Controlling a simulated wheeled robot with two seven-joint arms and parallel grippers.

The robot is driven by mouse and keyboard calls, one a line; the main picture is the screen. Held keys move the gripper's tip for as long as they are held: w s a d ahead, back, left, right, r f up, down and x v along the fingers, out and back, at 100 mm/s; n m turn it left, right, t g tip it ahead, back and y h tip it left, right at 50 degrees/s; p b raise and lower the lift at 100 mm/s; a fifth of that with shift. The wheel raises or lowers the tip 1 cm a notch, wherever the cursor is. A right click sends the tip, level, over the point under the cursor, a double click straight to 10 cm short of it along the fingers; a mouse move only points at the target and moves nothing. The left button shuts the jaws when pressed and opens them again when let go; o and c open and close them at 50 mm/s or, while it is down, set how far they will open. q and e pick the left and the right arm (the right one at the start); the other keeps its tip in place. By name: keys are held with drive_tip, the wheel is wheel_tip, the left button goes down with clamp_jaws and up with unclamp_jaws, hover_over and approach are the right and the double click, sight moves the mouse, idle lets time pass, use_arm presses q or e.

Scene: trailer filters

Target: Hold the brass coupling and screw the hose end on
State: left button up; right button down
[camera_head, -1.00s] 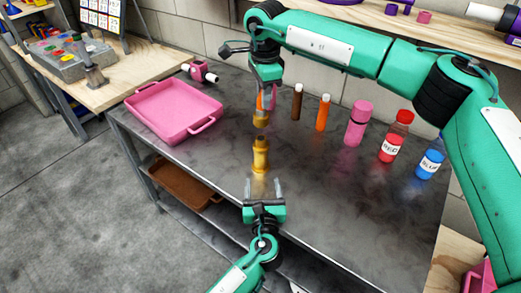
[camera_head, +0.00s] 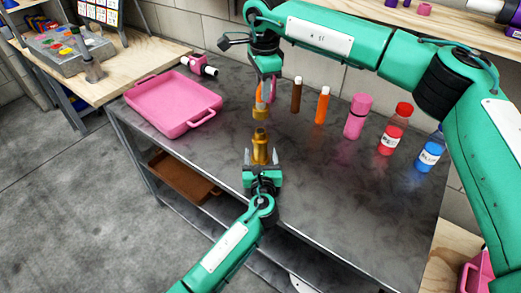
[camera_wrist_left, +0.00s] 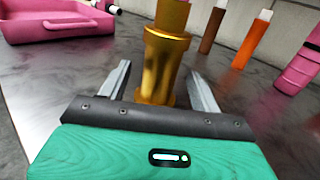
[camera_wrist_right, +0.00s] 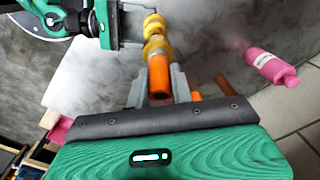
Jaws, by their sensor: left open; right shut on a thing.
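The brass coupling (camera_head: 260,147) stands upright on the dark metal table. My left gripper (camera_head: 262,158) is open, with one finger on each side of the coupling; the left wrist view shows the coupling (camera_wrist_left: 160,65) between the spread fingers, with space on both sides. My right gripper (camera_head: 263,97) is shut on the orange hose end, which points down with its brass fitting (camera_head: 260,113) just above the coupling. The head view shows a small gap between fitting and coupling. The right wrist view shows the orange hose (camera_wrist_right: 160,78) between the fingers, roughly in line with the coupling.
A pink tray (camera_head: 140,93) lies on the left, with a pink fixture (camera_head: 199,66) behind it. A brown tube (camera_head: 297,95), an orange tube (camera_head: 322,105), a pink bottle (camera_head: 357,117), a red bottle (camera_head: 394,130) and a blue bottle (camera_head: 430,153) stand to the right. The front right table is clear.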

sight(263, 107)
use_arm(q)
drive_tip(key=shift+w, duration=1.45)
clamp_jaws()
use_arm(e)
drive_tip(key=shift+f, duration=2.45)
drive_tip(key=shift+f, duration=0.1)
drive_tip(key=shift+f, duration=0.8)
drive_tip(key=shift+f, duration=0.55)
